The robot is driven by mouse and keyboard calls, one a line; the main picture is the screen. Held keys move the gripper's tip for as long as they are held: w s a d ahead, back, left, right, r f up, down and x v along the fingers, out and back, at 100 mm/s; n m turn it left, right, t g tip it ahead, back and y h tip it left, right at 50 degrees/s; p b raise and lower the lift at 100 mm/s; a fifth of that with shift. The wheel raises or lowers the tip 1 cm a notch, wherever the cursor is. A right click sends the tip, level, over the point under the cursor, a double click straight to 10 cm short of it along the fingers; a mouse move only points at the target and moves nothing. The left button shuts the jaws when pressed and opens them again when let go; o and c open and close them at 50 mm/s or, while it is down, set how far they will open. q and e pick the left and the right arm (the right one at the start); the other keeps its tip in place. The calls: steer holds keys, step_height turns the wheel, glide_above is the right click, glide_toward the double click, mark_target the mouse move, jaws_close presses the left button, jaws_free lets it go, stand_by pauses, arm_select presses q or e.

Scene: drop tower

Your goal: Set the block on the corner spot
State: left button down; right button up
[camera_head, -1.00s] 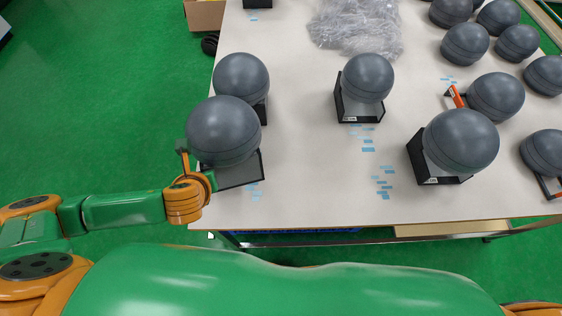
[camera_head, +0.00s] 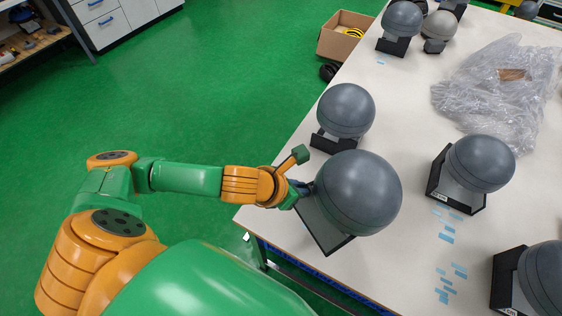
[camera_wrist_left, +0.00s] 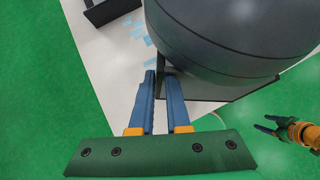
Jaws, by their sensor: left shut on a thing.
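No separate block or marked corner spot can be made out. The nearest dark grey ball (camera_head: 357,192) sits on a black stand (camera_head: 320,228) at the table's near left corner. My left gripper (camera_head: 301,190) reaches in from the left at this stand. In the left wrist view the blue fingers (camera_wrist_left: 159,76) are shut on the stand's thin black edge; the ball (camera_wrist_left: 230,35) hides much of the stand. My right gripper (camera_wrist_left: 268,124) shows small at the right of the wrist view, its fingers apart, with nothing between them.
Another ball on a stand (camera_head: 346,111) is close behind, and one (camera_head: 480,163) is to the right. Blue tape pieces (camera_head: 447,225) lie on the white table (camera_head: 400,120). Clear plastic wrap (camera_head: 500,90) and a cardboard box (camera_head: 343,36) are farther back.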

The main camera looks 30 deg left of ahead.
arm_select(q)
steer(key=w+d+f, duration=0.2)
steer(key=d+f, duration=0.1)
steer(key=w+d+f, duration=0.1)
steer(key=d+f, duration=0.1)
steer(key=shift+w+f, duration=0.15)
steer(key=shift+f, duration=0.05)
steer(key=shift+d+f, duration=0.1)
steer(key=shift+f, duration=0.15)
step_height(320, 180, down, 3)
steer(key=shift+r, duration=0.2)
steer(key=shift+f, duration=0.4)
steer(key=c, duration=1.2)
jaws_free()
steer(key=shift+f, duration=0.15)
steer(key=shift+o, duration=1.3)
steer(key=shift+w, duration=0.15)
steer(key=p+v, duration=0.1)
steer(key=v, duration=1.1)
